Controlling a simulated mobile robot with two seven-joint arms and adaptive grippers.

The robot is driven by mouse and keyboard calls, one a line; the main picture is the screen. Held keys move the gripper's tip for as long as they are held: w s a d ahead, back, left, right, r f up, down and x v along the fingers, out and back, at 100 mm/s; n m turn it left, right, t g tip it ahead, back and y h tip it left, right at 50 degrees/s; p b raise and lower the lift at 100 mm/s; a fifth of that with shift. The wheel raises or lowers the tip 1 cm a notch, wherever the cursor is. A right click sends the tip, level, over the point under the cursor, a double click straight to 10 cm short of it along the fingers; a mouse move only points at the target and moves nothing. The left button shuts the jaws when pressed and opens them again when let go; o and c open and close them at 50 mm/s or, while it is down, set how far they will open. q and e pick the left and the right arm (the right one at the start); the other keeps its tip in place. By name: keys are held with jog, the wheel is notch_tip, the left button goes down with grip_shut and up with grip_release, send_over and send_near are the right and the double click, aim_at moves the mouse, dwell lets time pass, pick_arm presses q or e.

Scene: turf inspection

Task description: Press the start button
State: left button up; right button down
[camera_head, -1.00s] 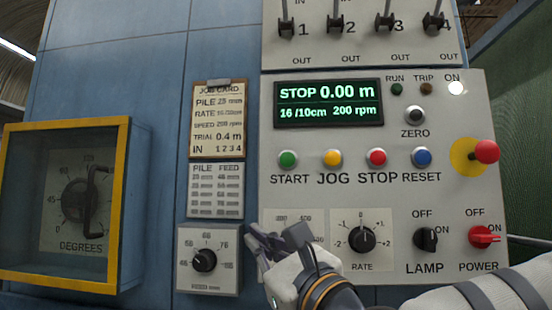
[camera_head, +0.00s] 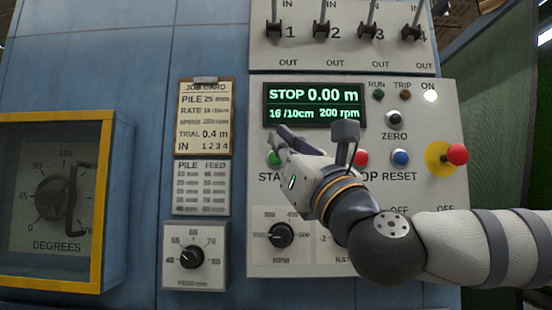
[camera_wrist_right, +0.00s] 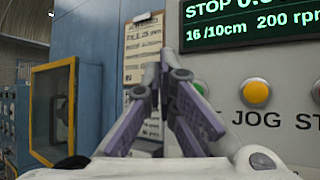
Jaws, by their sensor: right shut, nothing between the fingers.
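The green START button (camera_head: 273,157) is on the grey control panel (camera_head: 450,200), below the green-lit display (camera_head: 313,105), which reads STOP 0.00 m. My right gripper (camera_head: 279,136) is shut and empty. I cannot tell whether the fingers touch the panel. My left gripper is not in view.
The yellow JOG button (camera_wrist_right: 254,93) and red STOP button (camera_head: 361,158) are right of START. The blue RESET button (camera_head: 400,157) and a protruding red mushroom knob (camera_head: 457,154) are farther right. A yellow-framed box (camera_head: 105,190) sticks out at left. Levers (camera_head: 320,28) line the top.

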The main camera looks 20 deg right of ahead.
aim_at(276, 159)
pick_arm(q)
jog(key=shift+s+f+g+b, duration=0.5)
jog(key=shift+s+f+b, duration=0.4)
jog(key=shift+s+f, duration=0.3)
pick_arm(e)
jog(key=w+d, duration=0.2)
jog(key=w, duration=0.4)
jog(key=shift+w, duration=0.35)
jog(key=shift+w+f, duration=0.1)
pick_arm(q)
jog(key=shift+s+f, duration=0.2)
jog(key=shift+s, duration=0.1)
pick_arm(e)
jog(key=shift+w, duration=0.35)
